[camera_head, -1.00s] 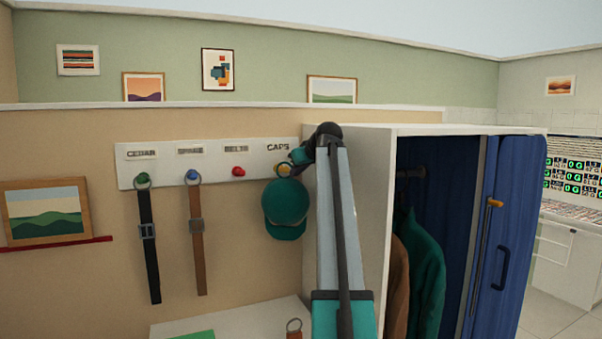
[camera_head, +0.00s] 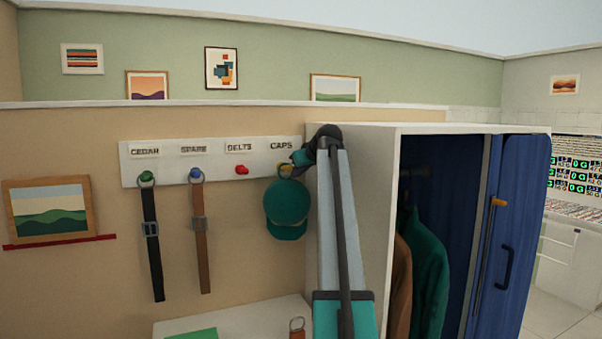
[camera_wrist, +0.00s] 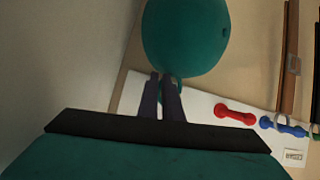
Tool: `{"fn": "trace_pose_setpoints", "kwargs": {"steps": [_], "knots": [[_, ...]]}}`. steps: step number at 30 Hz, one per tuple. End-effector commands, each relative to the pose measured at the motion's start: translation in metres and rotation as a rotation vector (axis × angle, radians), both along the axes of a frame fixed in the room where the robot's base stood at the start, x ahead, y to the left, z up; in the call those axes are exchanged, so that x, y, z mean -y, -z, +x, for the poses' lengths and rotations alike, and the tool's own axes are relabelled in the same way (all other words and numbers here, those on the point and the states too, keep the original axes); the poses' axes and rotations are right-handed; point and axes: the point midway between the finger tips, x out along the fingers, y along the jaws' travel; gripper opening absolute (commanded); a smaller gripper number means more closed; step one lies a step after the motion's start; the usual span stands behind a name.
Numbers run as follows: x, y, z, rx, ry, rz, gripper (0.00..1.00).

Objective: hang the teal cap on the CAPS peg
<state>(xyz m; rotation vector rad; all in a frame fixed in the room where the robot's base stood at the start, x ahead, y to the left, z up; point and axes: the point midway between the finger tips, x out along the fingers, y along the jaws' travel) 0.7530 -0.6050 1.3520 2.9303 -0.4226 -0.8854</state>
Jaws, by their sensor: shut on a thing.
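My gripper (camera_head: 292,168) is at that peg and shut on the top of the cap. In the wrist view the cap (camera_wrist: 186,38) fills the top middle, and my gripper's dark fingers (camera_wrist: 161,86) close on a teal loop at its edge. The fingers cover most of the CAPS peg, so I cannot tell whether the loop is around it.
A black belt (camera_head: 152,240) hangs on the green peg and a brown belt (camera_head: 201,245) on the blue peg. The red peg (camera_head: 241,170) is empty. The wardrobe side wall (camera_head: 374,230) stands close right of my gripper. A white surface (camera_head: 255,318) lies below.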

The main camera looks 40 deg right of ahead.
Motion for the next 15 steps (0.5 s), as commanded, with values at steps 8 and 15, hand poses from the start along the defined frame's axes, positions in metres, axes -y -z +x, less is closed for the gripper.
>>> {"fn": "trace_pose_setpoints", "kwargs": {"steps": [8, 15], "knots": [[0.0002, -0.0005, -0.0004, 0.0, 0.0, 0.0, 0.17], [-0.0013, -0.0005, 0.0004, 0.001, -0.003, 0.002, 0.27]]}}
